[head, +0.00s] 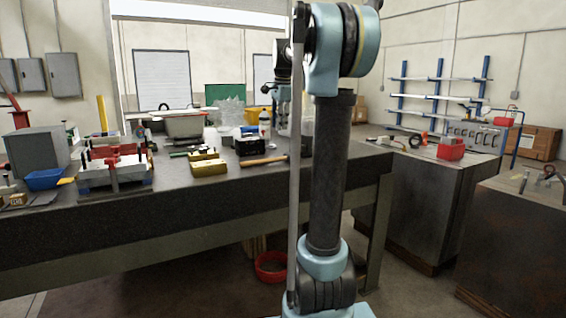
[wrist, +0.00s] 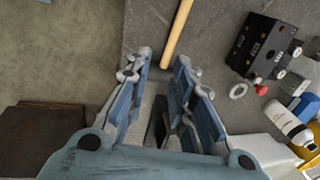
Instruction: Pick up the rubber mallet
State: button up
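The rubber mallet lies on the dark workbench. Its pale wooden handle (head: 263,160) shows left of my arm in the head view, and its dark head is partly hidden behind my arm. In the wrist view the mallet handle (wrist: 178,34) runs from the top edge down to the fingertips. The mallet head is hard to make out there, between and below the fingers. My gripper (wrist: 164,66) is open, with one finger on each side of the handle's lower end. I cannot tell whether either finger touches the mallet.
Brass-coloured blocks (head: 208,167) lie left of the mallet. The workbench (head: 200,205) has clear surface along its front.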

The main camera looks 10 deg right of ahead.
jog(key=w+r+m, duration=0.1)
jog(key=w, duration=0.1)
send_near(267, 161)
jog(key=d+f, duration=0.1)
jog(key=w+d+f, duration=0.2)
jog(key=d, duration=0.1)
jog(key=shift+w+f, duration=0.15)
jog(key=shift+w, duration=0.1)
jog(key=shift+w+d+f, duration=0.1)
jog(key=shift+w+f, duration=0.1)
jog(key=shift+f, duration=0.65)
jog(key=shift+w+a+f, duration=0.1)
jog(key=shift+w+f, duration=0.1)
jog(key=shift+f, duration=0.65)
jog(key=shift+w+d+f, duration=0.1)
jog(key=shift+w+f, duration=0.1)
jog(key=shift+f, duration=0.65)
grip_shut()
